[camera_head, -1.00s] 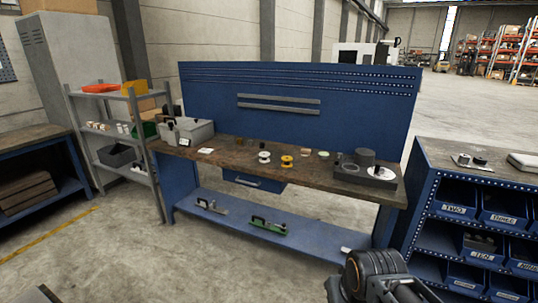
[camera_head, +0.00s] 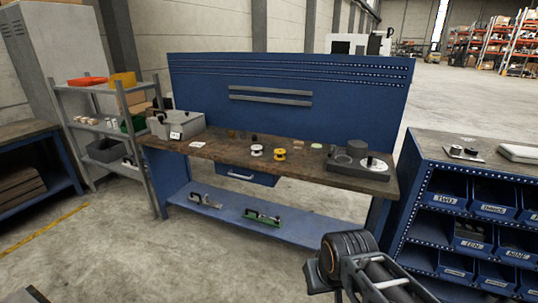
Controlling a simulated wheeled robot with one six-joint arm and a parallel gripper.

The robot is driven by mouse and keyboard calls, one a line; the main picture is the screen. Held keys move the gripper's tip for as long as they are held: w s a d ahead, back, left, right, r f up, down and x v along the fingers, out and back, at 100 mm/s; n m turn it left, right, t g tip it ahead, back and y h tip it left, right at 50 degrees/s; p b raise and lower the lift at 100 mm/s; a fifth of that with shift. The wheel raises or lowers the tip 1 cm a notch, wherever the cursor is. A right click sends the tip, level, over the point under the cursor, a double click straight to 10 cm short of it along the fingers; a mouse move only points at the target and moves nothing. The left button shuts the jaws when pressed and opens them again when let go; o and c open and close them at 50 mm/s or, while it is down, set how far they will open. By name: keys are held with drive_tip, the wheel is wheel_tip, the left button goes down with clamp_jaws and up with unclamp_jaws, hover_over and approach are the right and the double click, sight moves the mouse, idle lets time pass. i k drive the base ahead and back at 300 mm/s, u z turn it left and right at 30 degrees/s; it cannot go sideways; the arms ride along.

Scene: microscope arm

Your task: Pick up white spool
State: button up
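The white spool (camera_head: 256,150) stands on the wooden top of the blue workbench (camera_head: 215,152), near the middle of its front part. A yellow spool (camera_head: 280,154) stands just to its right. My arm shows at the bottom right, in front of the bench and well apart from the spool. The fingertips of my gripper cannot be made out, so its state is unclear.
A grey box (camera_head: 177,124) stands at the bench's left end and a dark device (camera_head: 350,166) at its right. A blue bin rack (camera_head: 470,190) stands right, grey shelves (camera_head: 100,130) left. Floor before the bench is clear.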

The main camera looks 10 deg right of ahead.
sight(257, 152)
drive_tip(key=z, duration=0.05)
drive_tip(key=i, duration=1.5)
drive_tip(key=u, duration=0.8)
drive_tip(key=i, duration=1.55)
drive_tip(key=u, duration=0.65)
